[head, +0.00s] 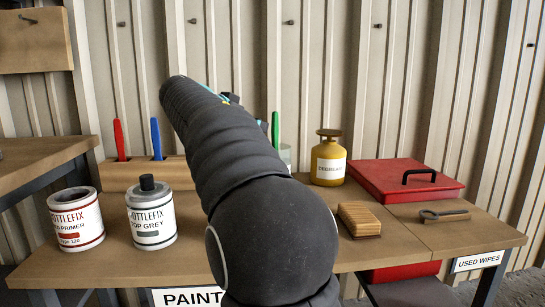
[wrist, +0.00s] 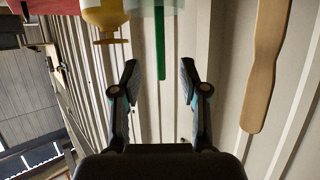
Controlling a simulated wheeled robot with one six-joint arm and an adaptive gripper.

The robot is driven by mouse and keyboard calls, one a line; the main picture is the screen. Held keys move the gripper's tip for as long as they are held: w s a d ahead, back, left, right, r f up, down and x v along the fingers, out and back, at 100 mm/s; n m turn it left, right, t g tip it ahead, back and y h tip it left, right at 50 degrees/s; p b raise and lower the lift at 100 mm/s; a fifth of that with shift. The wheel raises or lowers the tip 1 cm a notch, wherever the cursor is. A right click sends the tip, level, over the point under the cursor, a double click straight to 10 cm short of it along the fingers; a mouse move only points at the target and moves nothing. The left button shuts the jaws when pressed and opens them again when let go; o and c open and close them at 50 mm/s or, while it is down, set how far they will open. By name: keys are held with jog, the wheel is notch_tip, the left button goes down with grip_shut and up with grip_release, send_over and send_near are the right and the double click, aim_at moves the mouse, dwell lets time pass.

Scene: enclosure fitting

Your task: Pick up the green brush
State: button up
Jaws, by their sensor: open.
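The green brush shows as an upright green handle (head: 275,130) just right of my arm in the head view, its lower part at a pale jar (head: 285,154) partly hidden by the arm. In the wrist view, which is upside down, the green handle (wrist: 160,48) hangs from the top edge, with the translucent jar (wrist: 168,4) around its upper part in the picture. My gripper (wrist: 158,68) is open and empty. The handle's tip lies between the two fingers in the picture; how far off it is in depth, I cannot tell. My arm hides the gripper in the head view.
A yellow degreaser bottle (head: 328,160) stands right of the jar. A red lidded box (head: 400,178), a scrubbing brush (head: 359,220) and two paint cans (head: 76,218) (head: 151,213) are on the bench. A wooden block (head: 125,172) holds red and blue handles. A wooden paddle (wrist: 264,65) shows in the wrist view.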

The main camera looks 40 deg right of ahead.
aim_at(273, 134)
jog(key=x, duration=0.5)
jog(key=shift+f, duration=0.1)
jog(key=shift+x, duration=2.55)
jog(key=shift+a+f, duration=0.1)
jog(key=shift+f, duration=0.1)
grip_shut()
